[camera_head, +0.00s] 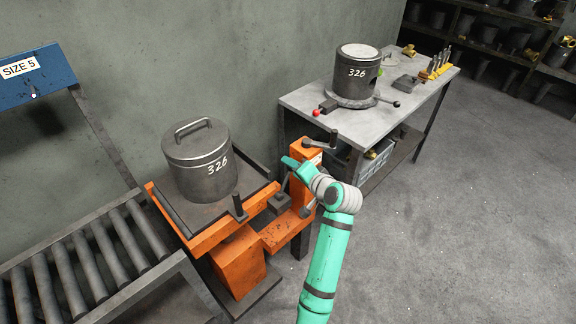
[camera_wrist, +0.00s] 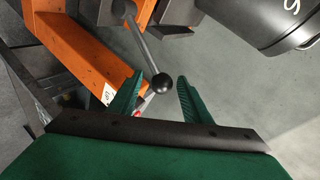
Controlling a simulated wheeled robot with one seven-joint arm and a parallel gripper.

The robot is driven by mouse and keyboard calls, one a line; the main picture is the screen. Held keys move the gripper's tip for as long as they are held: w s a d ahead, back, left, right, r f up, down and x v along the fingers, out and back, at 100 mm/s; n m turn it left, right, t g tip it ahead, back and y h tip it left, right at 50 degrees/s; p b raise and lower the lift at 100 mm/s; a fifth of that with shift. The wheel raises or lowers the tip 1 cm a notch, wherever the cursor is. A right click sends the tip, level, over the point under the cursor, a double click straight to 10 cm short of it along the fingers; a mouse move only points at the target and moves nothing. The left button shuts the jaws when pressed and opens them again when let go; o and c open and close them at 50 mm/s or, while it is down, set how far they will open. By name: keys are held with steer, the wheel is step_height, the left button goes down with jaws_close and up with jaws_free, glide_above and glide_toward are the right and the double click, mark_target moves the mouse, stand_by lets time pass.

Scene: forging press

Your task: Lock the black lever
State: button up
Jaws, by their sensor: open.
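A lever with a grey rod and a black ball end (camera_wrist: 161,83) runs down from the orange press frame in the wrist view. My gripper (camera_wrist: 160,79) is open, with one green finger on each side of the ball; the ball lies in line with the gap between the fingertips. I cannot tell whether either finger touches it. In the head view my gripper (camera_head: 289,163) is at the orange press post (camera_head: 303,170), and the ball between its fingers is hidden or too small to make out.
A workbench (camera_head: 303,99) behind holds another 326 pot (camera_head: 357,75). A roller conveyor (camera_head: 85,255) stands left. Floor at right is clear.

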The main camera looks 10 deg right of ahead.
steer(key=v, duration=0.5)
steer(key=shift+s+d+r, duration=0.1)
steer(key=shift+s+r, duration=0.05)
steer(key=shift+s, duration=0.15)
steer(key=s+a+f+n+h, duration=0.15)
steer(key=s+a+f, duration=0.25)
steer(key=s+f, duration=0.55)
steer(key=s+a+f+h, duration=0.3)
steer(key=s+a+f, duration=0.1)
steer(key=s+f, duration=0.55)
steer(key=s+a+r+n+t, duration=0.1)
steer(key=s+a+r+n, duration=0.1)
steer(key=s, duration=0.7)
steer(key=s+a+r+n+t, duration=0.1)
steer(key=s+a+r+n, duration=0.2)
steer(key=s, duration=0.6)
steer(key=s+a+r+n, duration=0.3)
steer(key=s+a, duration=0.2)
steer(key=s, duration=0.5)
steer(key=shift+r+t+y, duration=0.3)
steer(key=shift+t+y, duration=0.05)
steer(key=shift+t, duration=0.05)
